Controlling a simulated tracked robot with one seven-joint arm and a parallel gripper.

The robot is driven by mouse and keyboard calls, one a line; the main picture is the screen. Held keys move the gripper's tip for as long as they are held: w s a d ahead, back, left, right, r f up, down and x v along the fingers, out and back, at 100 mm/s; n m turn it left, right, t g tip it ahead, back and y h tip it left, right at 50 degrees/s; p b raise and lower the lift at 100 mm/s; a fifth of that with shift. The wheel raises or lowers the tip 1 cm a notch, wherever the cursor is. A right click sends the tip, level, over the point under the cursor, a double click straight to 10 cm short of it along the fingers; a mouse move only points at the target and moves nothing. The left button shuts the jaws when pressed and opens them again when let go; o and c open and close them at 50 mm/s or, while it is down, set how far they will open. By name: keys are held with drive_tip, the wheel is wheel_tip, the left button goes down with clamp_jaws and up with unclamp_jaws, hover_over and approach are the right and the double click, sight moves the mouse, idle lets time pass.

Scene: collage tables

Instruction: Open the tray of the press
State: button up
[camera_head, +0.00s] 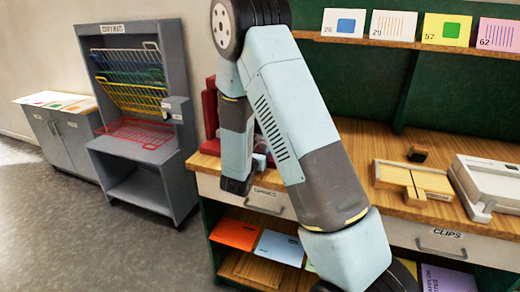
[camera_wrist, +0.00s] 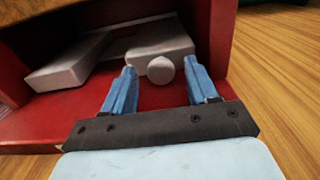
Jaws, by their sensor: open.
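The red press (camera_head: 209,108) stands on the wooden worktop, mostly hidden behind my arm in the head view. The wrist view looks into its red body (camera_wrist: 165,97), where a pale grey block (camera_wrist: 150,45), which may be the tray front, carries a round pale knob (camera_wrist: 160,70). A second pale bar (camera_wrist: 70,70) lies to the left. My gripper (camera_wrist: 160,66) is open, with one blue finger on each side of the knob. The fingers look apart from the knob; whether they touch it I cannot tell.
The wooden worktop (camera_wrist: 275,75) is clear right of the press. Drawers and shelves lie below. A grey rack cabinet (camera_head: 140,180) stands left, beyond open floor.

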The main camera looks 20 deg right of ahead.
drive_tip(key=shift+w+d, duration=0.1)
drive_tip(key=shift+w, duration=0.05)
clamp_jaws()
idle(0.5)
